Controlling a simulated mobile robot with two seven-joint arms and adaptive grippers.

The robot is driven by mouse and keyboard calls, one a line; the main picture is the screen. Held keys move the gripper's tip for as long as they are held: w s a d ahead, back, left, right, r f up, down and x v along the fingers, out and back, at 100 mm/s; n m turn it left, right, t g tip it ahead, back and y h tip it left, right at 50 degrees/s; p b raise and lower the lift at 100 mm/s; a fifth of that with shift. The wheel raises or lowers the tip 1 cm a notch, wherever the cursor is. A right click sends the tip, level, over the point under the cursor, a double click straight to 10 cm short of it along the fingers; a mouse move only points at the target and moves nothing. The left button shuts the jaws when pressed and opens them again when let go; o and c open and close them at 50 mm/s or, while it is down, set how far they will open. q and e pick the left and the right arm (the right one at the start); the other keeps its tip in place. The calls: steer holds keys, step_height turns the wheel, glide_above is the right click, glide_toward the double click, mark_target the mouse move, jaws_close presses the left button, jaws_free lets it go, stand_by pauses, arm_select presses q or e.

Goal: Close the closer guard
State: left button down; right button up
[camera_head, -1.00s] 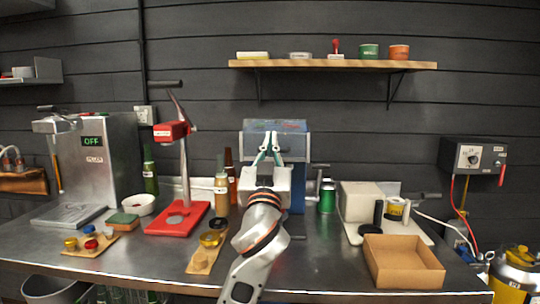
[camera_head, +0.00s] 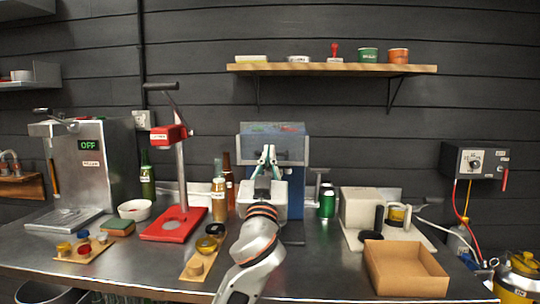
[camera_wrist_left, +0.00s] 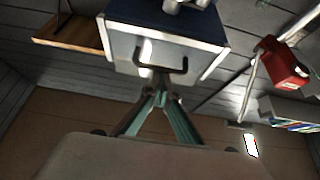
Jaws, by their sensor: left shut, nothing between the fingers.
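The closer is the blue machine (camera_head: 294,188) at the middle of the bench in the head view. Its clear, box-like guard (camera_head: 292,145) sits at the top, in a raised position. In the wrist view the guard (camera_wrist_left: 115,47) shows close up with a dark bar handle (camera_wrist_left: 182,63) on its face. My left gripper (camera_head: 268,152) is in front of the guard. Its fingertips (camera_wrist_left: 160,88) are together and empty, at the handle. I cannot tell whether they touch it. The gripper hides part of the guard and machine. My right gripper is out of view.
A red lever press (camera_head: 172,222) and brown bottles (camera_head: 219,198) stand left of the closer. A green can (camera_head: 327,201) stands to its right. A cardboard box (camera_head: 405,275) is at front right. A shelf (camera_head: 335,68) hangs above.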

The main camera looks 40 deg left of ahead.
arm_select(q)
step_height(320, 180, down, 12)
steer(key=b, duration=0.4)
steer(key=shift+r+b, duration=0.15)
steer(key=shift+b, duration=0.25)
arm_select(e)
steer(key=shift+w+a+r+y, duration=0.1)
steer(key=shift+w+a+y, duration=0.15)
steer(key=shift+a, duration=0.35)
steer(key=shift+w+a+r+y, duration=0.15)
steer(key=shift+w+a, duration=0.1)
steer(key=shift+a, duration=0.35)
arm_select(q)
steer(key=shift+w, duration=0.15)
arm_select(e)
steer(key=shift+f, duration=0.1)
